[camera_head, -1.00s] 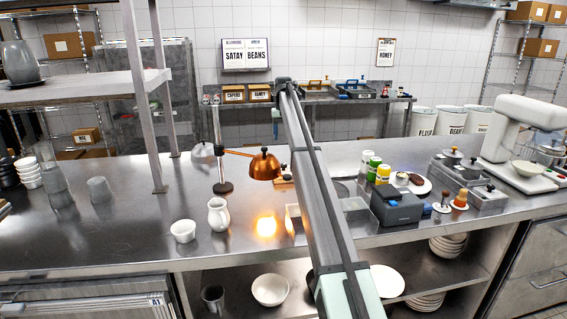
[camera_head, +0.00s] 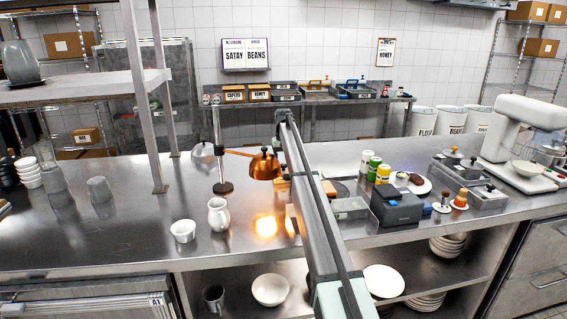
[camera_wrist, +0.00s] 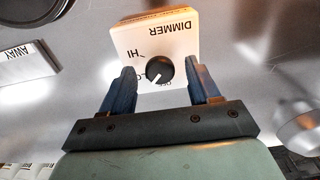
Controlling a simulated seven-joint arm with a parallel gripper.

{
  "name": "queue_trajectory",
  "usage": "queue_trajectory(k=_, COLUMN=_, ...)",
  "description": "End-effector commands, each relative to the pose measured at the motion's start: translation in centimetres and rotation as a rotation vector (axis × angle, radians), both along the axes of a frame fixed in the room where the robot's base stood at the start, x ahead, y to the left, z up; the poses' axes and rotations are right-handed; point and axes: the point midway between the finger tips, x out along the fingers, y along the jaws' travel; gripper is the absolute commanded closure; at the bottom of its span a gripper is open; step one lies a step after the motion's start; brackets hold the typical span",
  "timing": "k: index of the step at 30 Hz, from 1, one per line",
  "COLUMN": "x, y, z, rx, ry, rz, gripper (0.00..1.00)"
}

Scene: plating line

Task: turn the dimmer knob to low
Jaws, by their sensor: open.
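The dimmer is a white box marked DIMMER (camera_wrist: 182,40), upside down in the wrist view. Its round black knob (camera_wrist: 159,70) has a white pointer line aimed to the lower left. HI reads left of the knob; the labels below it are partly covered by my left finger or cut short. My gripper (camera_wrist: 161,72) is open, with one blue finger on each side of the knob and a gap at both sides. In the head view a pale box side (camera_head: 291,221), likely the dimmer, shows beside my arm, which hides the gripper.
A copper heat lamp (camera_head: 262,167) stands left of my arm, with a bright glow on the counter below it. A white jug (camera_head: 218,214) and a bowl (camera_head: 183,231) stand further left. A label reading AWAY (camera_wrist: 25,63) lies left in the wrist view.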

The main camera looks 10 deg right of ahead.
Motion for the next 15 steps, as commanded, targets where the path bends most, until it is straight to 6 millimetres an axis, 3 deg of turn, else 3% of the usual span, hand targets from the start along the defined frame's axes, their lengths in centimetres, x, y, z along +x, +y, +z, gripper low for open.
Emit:
queue_trajectory(k=9, x=0.01, y=0.00, z=-0.14, rx=0.000, ry=0.000, rz=0.000, gripper=0.40)
queue_trajectory(k=15, x=0.01, y=0.00, z=-0.13, rx=0.000, ry=0.000, rz=0.000, gripper=0.59)
